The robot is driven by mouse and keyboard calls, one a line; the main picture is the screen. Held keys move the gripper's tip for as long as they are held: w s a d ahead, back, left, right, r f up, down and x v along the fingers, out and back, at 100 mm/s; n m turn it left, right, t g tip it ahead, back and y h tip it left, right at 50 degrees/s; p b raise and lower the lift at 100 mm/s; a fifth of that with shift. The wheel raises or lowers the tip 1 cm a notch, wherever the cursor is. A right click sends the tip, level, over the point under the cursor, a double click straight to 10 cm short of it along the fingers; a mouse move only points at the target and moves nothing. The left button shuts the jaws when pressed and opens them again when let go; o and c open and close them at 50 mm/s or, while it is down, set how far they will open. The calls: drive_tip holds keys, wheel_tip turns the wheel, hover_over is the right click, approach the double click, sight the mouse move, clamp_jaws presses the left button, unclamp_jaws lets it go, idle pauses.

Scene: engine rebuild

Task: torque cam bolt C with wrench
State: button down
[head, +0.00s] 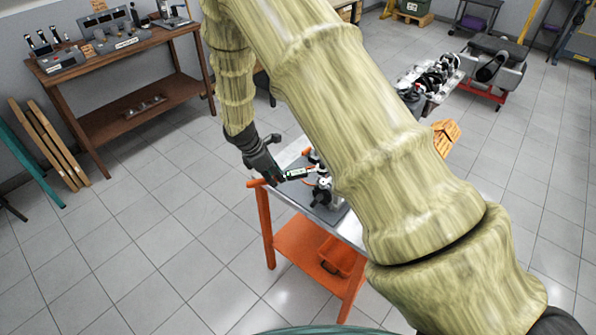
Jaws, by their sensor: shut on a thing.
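My gripper (277,173) is at the left end of the work cart's top, pointing down. It is shut on the wrench (296,173), a dark tool with a pale label that runs right from the fingers. The wrench's far end reaches small metal engine parts (322,190) with orange and dark pieces on the cart. I cannot tell whether it touches a bolt. Cam bolt C cannot be made out. My pale arm covers much of the parts and the cart's right side.
The orange cart (268,228) has a grey top and an orange bin (337,257) on its lower shelf. A wooden bench (118,47) with tools stands at the back left. An engine on a red stand (490,68) is at the back right.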

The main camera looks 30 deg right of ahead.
drive_tip(key=shift+s+a+n+t+p, duration=0.1)
drive_tip(key=shift+s+n+t+p, duration=0.25)
drive_tip(key=shift+s+n, duration=0.5)
idle(2.1)
